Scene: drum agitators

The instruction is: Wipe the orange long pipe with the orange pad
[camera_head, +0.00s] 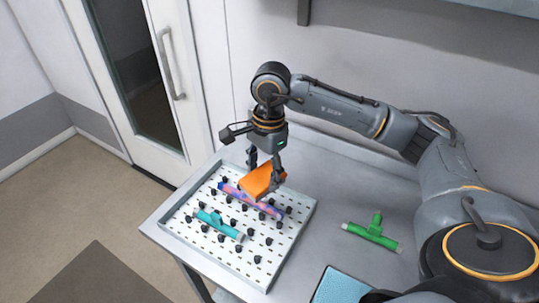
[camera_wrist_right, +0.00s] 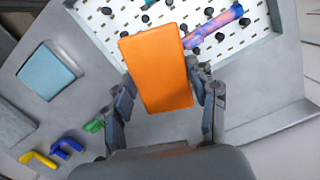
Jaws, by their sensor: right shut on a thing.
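The orange pad (camera_head: 263,180) is a flat block between the fingers of my right gripper (camera_head: 266,163). In the right wrist view, the pad (camera_wrist_right: 158,65) spans between both fingers of the gripper (camera_wrist_right: 170,95), which is shut on it. The long pipe (camera_head: 264,207) lies on the white pegboard tray, with orange-pink colour and purple-blue patches. The pad is over its middle and hides part of it; I cannot tell whether they touch. One end of the pipe also shows in the right wrist view (camera_wrist_right: 212,25). My left gripper is not in view.
The white tray (camera_head: 262,273) has several black pegs and a teal pipe (camera_head: 218,224). A green T-shaped pipe (camera_head: 372,233) and a blue pad (camera_head: 340,287) lie to the right. Yellow (camera_wrist_right: 38,160) and blue (camera_wrist_right: 67,146) pieces show in the wrist view. A wall stands behind the table.

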